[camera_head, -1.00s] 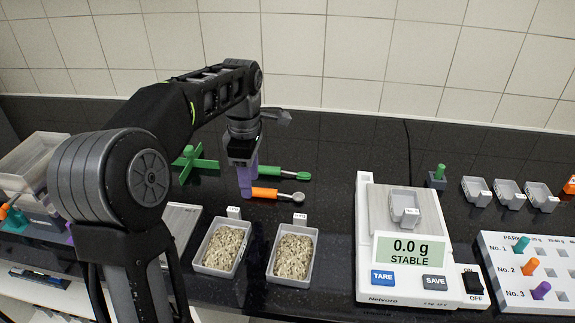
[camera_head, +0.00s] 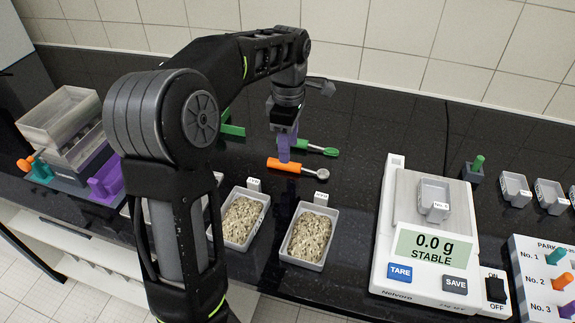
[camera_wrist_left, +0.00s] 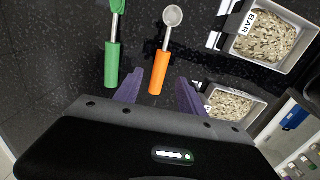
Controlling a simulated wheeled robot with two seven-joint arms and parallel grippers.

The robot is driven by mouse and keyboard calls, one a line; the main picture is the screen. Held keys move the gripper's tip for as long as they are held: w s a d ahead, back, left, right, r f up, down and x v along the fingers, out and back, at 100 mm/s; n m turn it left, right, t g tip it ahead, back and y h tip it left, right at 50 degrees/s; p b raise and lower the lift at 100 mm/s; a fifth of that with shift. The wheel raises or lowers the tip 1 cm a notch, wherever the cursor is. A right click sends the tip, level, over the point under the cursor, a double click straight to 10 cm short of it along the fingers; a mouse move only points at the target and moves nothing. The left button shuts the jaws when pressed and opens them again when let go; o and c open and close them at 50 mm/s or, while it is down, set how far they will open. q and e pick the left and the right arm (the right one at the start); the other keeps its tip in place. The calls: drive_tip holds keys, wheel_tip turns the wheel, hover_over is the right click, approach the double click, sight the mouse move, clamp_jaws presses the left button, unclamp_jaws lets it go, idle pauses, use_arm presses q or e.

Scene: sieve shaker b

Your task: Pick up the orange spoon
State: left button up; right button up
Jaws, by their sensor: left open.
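The orange spoon (camera_head: 283,163) lies on the black counter, its handle to the left and its round metal bowl to the right. My left gripper (camera_head: 284,157) has purple fingers and points down at the orange handle, just behind it in the head view. In the left wrist view, the open left gripper (camera_wrist_left: 160,78) has one finger on each side of the orange spoon's handle (camera_wrist_left: 158,73), with gaps visible. Whether the fingertips are at handle height is unclear. My right gripper is not in view.
A green spoon (camera_head: 316,148) lies close behind the orange one. Two grain-filled trays (camera_head: 240,219) (camera_head: 309,236) stand in front. A white scale (camera_head: 432,273) reading 0.0 g stands to the right. Stacked clear boxes (camera_head: 62,125) and a purple holder (camera_head: 106,181) are at left.

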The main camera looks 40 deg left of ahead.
sight(298, 169)
use_arm(q)
drive_tip(key=shift+f, duration=0.1)
wheel_tip(298, 169, down, 5)
drive_tip(key=shift+p, duration=0.35)
drive_tip(key=shift+c, duration=0.5)
clamp_jaws()
idle(0.4)
